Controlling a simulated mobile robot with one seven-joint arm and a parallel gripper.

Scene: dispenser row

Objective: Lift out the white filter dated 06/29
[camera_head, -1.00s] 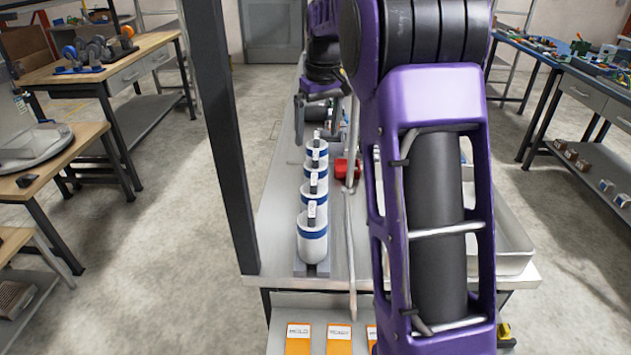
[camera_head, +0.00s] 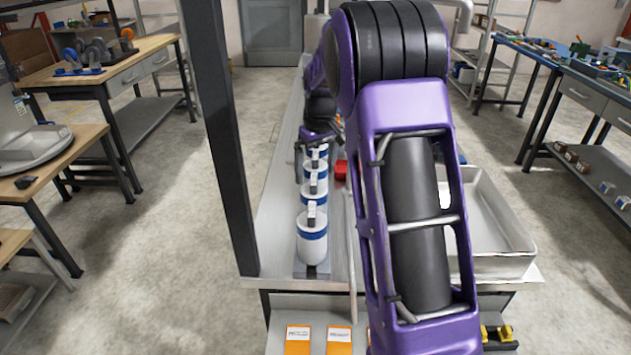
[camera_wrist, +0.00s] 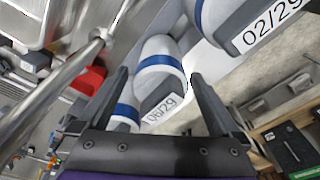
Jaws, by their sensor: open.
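The white filter dated 06/29 (camera_wrist: 158,58) has a blue band and a grey end carrying the date label, and shows in the wrist view between my gripper's fingers. My gripper (camera_wrist: 158,77) is open, one finger on each side of this filter; I cannot tell whether they touch it. A filter dated 02/29 (camera_wrist: 214,14) is at the upper right. Another blue-banded filter (camera_wrist: 126,112) is partly hidden by the left finger. In the head view the filters stand in a row, the nearest (camera_head: 312,240) in front. My gripper (camera_head: 312,148) is over the far part of the row.
A red object (camera_head: 341,170) lies right of the row; it also shows in the wrist view (camera_wrist: 88,80). A thin metal rod (camera_head: 351,240) runs beside the row. An empty-looking pale tray (camera_head: 500,262) is at the right. A dark post (camera_head: 222,140) stands at the left.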

